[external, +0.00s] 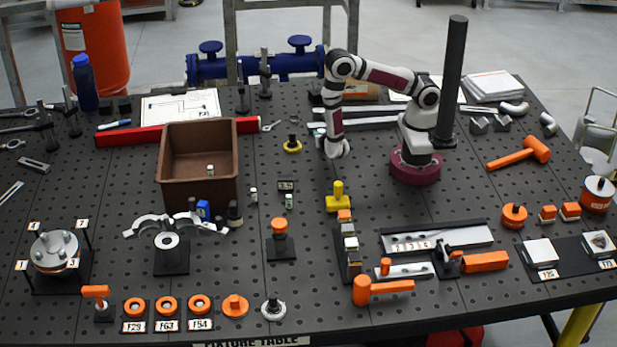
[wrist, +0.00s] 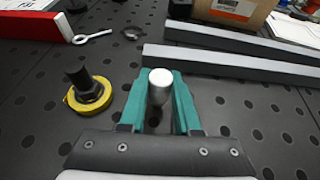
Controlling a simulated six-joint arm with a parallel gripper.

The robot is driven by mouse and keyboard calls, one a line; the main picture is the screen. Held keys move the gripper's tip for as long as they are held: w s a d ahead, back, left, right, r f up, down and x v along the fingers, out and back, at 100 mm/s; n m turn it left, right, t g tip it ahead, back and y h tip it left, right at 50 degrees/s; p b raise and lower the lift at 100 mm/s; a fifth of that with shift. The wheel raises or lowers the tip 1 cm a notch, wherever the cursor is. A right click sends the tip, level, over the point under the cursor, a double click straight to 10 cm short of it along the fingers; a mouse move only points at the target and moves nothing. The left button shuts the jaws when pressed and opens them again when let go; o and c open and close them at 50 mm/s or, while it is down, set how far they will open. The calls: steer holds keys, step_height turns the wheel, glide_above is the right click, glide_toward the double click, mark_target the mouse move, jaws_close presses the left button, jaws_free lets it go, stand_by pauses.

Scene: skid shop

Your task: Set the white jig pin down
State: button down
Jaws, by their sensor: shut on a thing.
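My gripper (wrist: 158,100) has its teal fingers shut on a pale, silver-white round-topped pin, the white jig pin (wrist: 159,86). The pin stands upright between the fingertips; its lower end is hidden, so I cannot tell whether it touches the table.
A yellow ring with a black knob (wrist: 87,92) stands just left of my gripper, also in the external view (external: 292,145). Grey bars (wrist: 225,62) lie beyond. A brown bin (external: 200,190) and small pale cylinders (external: 253,195) stand to the left. A yellow piece (external: 338,198) is in front.

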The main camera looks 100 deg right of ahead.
steer(key=shift+f, duration=0.2)
steer(key=c, duration=0.6)
jaws_free()
